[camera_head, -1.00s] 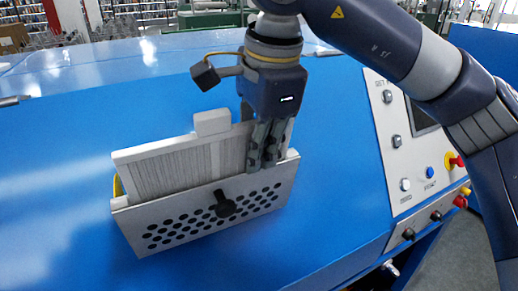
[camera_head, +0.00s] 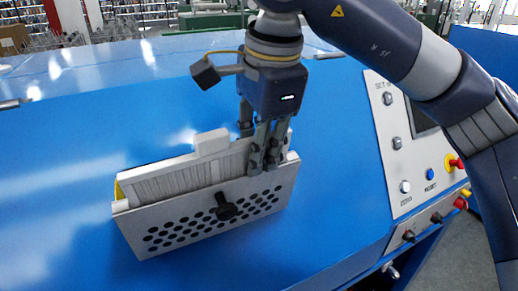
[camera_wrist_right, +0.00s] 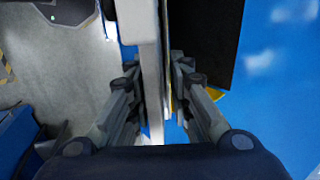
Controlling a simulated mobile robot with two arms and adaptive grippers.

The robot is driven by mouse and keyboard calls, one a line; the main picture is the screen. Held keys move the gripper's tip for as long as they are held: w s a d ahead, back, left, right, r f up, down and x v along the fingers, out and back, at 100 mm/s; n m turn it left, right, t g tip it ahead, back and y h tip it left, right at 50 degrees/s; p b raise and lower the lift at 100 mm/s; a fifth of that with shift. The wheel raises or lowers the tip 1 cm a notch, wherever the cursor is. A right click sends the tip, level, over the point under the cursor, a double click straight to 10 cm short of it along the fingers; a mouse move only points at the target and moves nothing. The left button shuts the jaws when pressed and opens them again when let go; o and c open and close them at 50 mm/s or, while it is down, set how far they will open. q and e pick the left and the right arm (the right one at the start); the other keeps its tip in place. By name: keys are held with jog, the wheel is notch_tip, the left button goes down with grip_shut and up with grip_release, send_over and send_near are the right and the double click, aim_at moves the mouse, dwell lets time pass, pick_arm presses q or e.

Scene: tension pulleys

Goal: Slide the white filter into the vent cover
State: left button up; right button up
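The white filter (camera_head: 172,182) is pleated, with a raised tab on its top edge. It stands partly inside the vent cover (camera_head: 141,240), a pale box with a perforated front and a black knob. The filter's upper band shows above the cover's rim; its lower part is hidden. My right gripper (camera_head: 262,158) points down at the filter's right end, with fingers on both sides of it. In the right wrist view the fingers (camera_wrist_right: 156,80) straddle pale upright edges and look slightly apart from them. My left gripper is not in view.
The vent cover rests on a sloping blue machine surface (camera_head: 60,220), clear to its left and right. A control panel (camera_head: 400,165) with buttons and a red-yellow knob (camera_head: 453,162) lies at the right. A yellow part (camera_head: 119,188) shows at the cover's left end.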

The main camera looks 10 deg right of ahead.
jog(key=shift+o, duration=0.2)
jog(key=shift+r, duration=0.2)
jog(key=v, duration=1.1)
jog(key=shift+s+r, duration=0.2)
jog(key=shift+r, duration=0.1)
